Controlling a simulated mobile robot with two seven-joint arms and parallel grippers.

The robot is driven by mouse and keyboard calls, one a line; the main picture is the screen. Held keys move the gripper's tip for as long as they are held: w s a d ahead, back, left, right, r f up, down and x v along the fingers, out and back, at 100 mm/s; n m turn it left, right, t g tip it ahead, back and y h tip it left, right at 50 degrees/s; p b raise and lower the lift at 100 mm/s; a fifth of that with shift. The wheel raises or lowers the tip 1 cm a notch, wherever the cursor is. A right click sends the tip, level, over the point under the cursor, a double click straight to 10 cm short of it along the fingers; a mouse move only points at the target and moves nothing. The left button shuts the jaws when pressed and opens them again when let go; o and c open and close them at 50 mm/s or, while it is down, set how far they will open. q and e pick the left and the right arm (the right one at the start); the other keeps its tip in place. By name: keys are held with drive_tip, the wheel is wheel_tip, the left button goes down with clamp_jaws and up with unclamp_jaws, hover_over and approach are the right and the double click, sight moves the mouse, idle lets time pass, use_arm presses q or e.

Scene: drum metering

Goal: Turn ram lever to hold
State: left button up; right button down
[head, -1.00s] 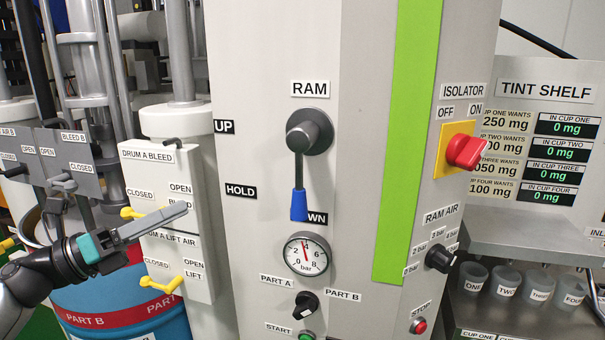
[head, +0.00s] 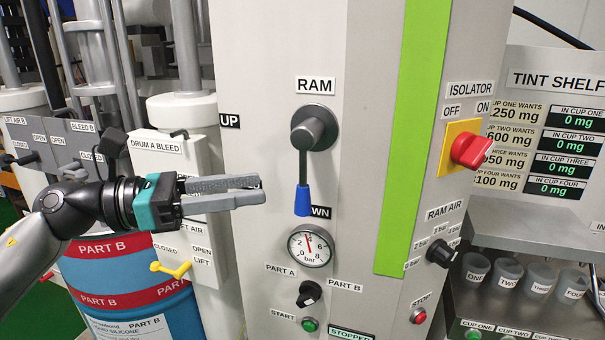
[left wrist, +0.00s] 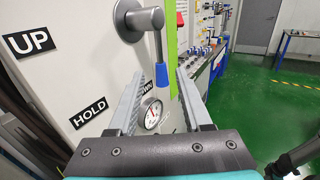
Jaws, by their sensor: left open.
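The ram lever (head: 303,165) is a grey arm with a blue handle tip, hanging straight down from its round hub under the RAM label, beside the partly covered DOWN label (head: 321,212). My left gripper (head: 262,190) is open and empty, left of the blue handle and apart from it in the head view. It hides the HOLD label there. In the left wrist view the lever's blue tip (left wrist: 162,76) shows between the two fingers, beyond them. The HOLD label (left wrist: 88,113) and UP label (left wrist: 30,41) show to the left. My right gripper is not in view.
A pressure gauge (head: 310,246) and a PART A/PART B selector (head: 309,293) sit below the lever. A red isolator switch (head: 470,150) is to the right. A yellow lift air handle (head: 170,269) and a blue drum (head: 130,285) are at the lower left.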

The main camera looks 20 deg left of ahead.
sight(302, 185)
use_arm(q)
drive_tip(key=shift+p+x, duration=1.7)
drive_tip(key=shift+x, duration=2.5)
clamp_jaws()
drive_tip(key=shift+s, duration=0.1)
